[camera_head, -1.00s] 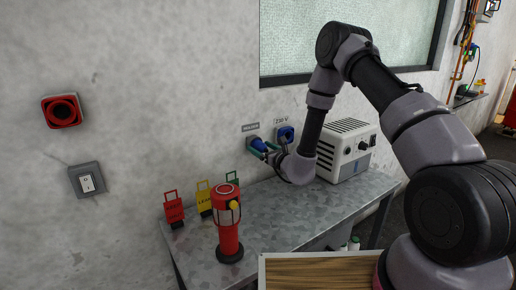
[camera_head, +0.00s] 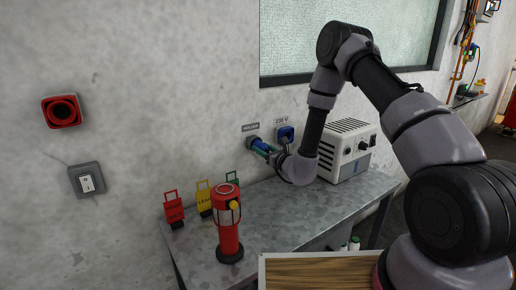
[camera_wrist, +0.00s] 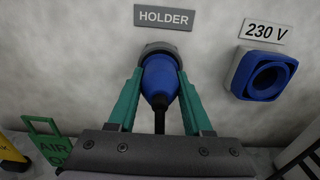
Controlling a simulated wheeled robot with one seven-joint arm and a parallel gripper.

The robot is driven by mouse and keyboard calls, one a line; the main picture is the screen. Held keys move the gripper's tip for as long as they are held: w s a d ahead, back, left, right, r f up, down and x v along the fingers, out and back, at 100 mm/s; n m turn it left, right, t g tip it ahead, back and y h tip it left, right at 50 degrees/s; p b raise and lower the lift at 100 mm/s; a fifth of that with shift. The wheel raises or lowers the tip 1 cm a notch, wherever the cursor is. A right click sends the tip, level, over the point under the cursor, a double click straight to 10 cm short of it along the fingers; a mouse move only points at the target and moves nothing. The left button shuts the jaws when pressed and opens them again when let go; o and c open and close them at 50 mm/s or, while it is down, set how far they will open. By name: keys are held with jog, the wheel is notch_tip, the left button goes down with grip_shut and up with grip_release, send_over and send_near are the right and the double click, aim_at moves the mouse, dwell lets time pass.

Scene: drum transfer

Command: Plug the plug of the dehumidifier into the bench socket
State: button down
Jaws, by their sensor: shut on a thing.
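The blue plug (camera_wrist: 159,78) sits at the grey ring of the wall holder (camera_wrist: 160,47), under the HOLDER sign; its dark cable runs down toward me. My gripper (camera_wrist: 159,82) has its green fingers on both sides of the plug and is shut on it. In the head view my gripper (camera_head: 263,149) is at the wall, partly covering the plug. The blue 230 V bench socket (camera_wrist: 263,76) is right of the holder, empty and facing out; it also shows in the head view (camera_head: 285,134). The white dehumidifier (camera_head: 348,152) stands on the bench to the right.
The grey metal bench (camera_head: 285,215) runs along the wall. A red lantern-like device (camera_head: 229,225) stands at its left front, with red (camera_head: 173,210), yellow (camera_head: 204,200) and green tags (camera_wrist: 47,140) behind it. A red wall socket (camera_head: 62,111) and a switch (camera_head: 87,180) are far left.

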aim_at(266, 151)
jog(key=shift+v, duration=2.65)
jog(key=v, duration=0.4)
jog(key=shift+s+d, duration=0.2)
jog(key=shift+s, duration=0.1)
jog(key=w+d+n, duration=0.8)
jog(key=d+n, duration=0.1)
jog(key=d, duration=0.5)
jog(key=x, duration=0.7)
jog(key=shift+x, duration=1.55)
dwell(1.0)
